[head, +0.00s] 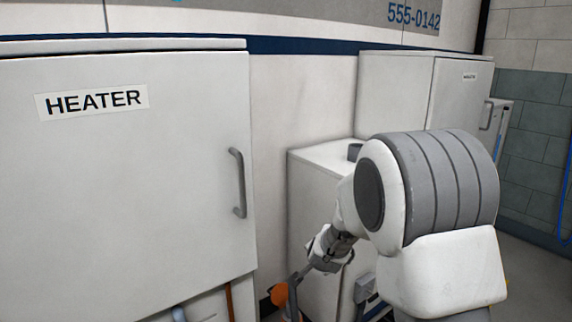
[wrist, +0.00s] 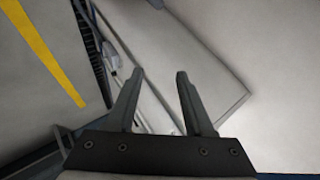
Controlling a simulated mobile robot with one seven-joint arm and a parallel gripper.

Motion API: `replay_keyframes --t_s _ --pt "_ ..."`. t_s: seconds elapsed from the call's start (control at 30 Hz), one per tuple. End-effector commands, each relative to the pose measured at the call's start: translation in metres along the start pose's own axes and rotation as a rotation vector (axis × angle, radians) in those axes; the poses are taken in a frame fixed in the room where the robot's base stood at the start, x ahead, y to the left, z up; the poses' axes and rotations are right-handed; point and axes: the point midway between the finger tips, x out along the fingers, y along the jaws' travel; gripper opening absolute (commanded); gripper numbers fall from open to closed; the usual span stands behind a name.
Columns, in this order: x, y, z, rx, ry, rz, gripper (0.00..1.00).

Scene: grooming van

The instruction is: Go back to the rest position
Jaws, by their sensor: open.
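My gripper (wrist: 160,78) shows in the wrist view with its two dark fingers apart and nothing between them. Beyond the fingers are pale panels and a thin light edge. In the head view my white and grey arm fills the right half and reaches down and away.
A white heater cabinet (head: 120,180) with a grey handle (head: 237,183) stands at the left. A lower white cabinet (head: 318,200) is behind my arm, and a taller white cabinet (head: 395,95) is at the back right. A yellow floor stripe (wrist: 45,50) shows in the wrist view.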

Motion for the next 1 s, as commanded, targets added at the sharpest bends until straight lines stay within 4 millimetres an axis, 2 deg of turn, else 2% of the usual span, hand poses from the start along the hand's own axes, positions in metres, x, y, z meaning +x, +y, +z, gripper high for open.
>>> replay_keyframes --t_s 0.03,0.2,0.43,0.57,0.8,1.0 --pt "-0.022 -0.006 -0.005 -0.033 -0.021 -0.010 0.53" --pt "-0.085 -0.012 -0.009 -0.168 -0.101 -0.019 0.53" --pt "-0.170 0.002 -0.009 -0.370 -0.184 -0.017 0.53" --pt "-0.216 0.019 -0.005 -0.490 -0.221 -0.006 0.53" --pt "-0.293 0.066 0.005 -0.707 -0.272 0.041 0.53" --pt "-0.340 0.110 0.015 -0.859 -0.303 0.101 0.53"
